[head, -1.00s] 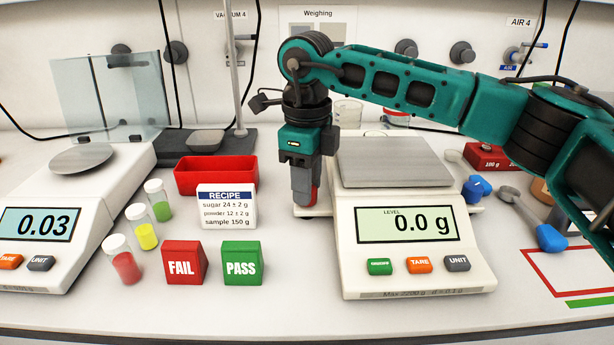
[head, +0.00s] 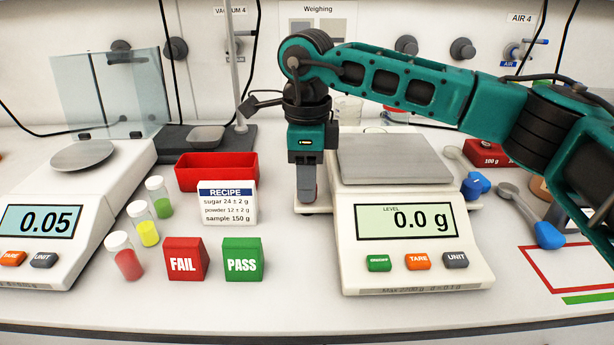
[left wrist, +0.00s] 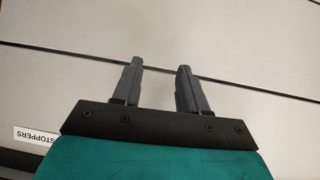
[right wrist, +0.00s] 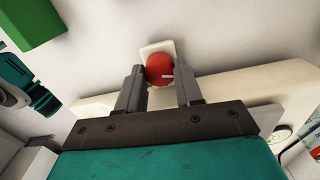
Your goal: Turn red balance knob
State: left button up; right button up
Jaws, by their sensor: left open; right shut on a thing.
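The red balance knob (right wrist: 160,69) sits between the two fingertips of my right gripper (right wrist: 158,88) in the right wrist view. It is round, with a small pale mark on its top. In the head view my right gripper (head: 307,190) points straight down at the left side of the right-hand balance (head: 412,228), and its fingers hide most of the knob. The right gripper is shut on the knob. The balance display reads 0.0 g. My left gripper (left wrist: 157,85) is open and empty in the left wrist view, before a pale panel, and is out of the head view.
A recipe card (head: 228,204), red tray (head: 216,174), FAIL block (head: 184,259) and PASS block (head: 242,260) stand left of the knob. Another balance (head: 60,225) is at far left with several vials beside it. Blue-handled scoops (head: 548,234) lie at right.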

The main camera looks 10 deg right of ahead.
jog(key=o, duration=0.8)
jog(key=shift+c, duration=0.2)
notch_tip(320, 180, up, 13)
jog(key=p, duration=0.1)
jog(key=shift+s, duration=0.15)
